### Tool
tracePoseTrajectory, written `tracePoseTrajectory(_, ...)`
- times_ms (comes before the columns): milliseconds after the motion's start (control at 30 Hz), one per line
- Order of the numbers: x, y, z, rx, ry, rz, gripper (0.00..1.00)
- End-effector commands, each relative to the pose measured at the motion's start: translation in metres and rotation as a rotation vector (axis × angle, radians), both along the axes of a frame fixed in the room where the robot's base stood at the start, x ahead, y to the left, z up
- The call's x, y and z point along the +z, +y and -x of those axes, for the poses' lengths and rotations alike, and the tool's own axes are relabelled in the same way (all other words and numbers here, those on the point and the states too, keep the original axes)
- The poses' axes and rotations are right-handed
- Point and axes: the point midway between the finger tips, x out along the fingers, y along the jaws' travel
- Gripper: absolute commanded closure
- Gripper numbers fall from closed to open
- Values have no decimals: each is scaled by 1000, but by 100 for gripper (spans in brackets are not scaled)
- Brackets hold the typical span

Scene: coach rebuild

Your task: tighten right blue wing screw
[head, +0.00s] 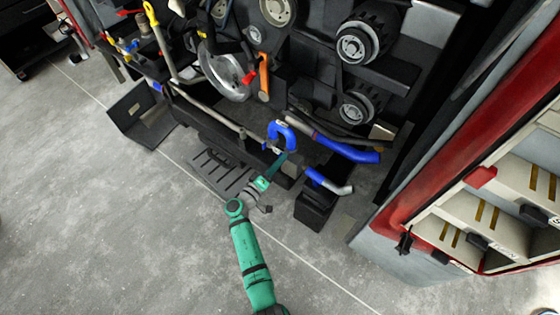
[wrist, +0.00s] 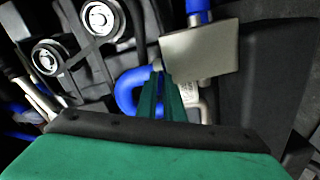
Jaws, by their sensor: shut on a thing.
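My gripper (head: 283,158) reaches into the lower front of the engine bay, its teal fingers pointing up. Its fingertips are at the open end of a blue C-shaped hose (head: 275,128). In the wrist view, the two long fingers (wrist: 160,85) are close together in front of this blue hose (wrist: 127,90). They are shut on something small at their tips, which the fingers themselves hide. I cannot make out the right blue wing screw as a separate shape in either view.
Blue pipes (head: 350,152) lie to the right of my gripper, above a black box (head: 314,208). A grey plate (wrist: 200,50) is close to the right of the fingers in the wrist view. Pulleys (head: 354,44) sit above. A red-edged panel (head: 430,190) bounds the right side.

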Motion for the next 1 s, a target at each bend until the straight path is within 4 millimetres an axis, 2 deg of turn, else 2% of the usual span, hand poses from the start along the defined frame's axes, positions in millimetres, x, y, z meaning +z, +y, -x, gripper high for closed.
tracePoseTrajectory(600,-3,2,0,2,-334,-463,100)
tracePoseTrajectory(1000,-3,3,-1,1,-476,-659,100)
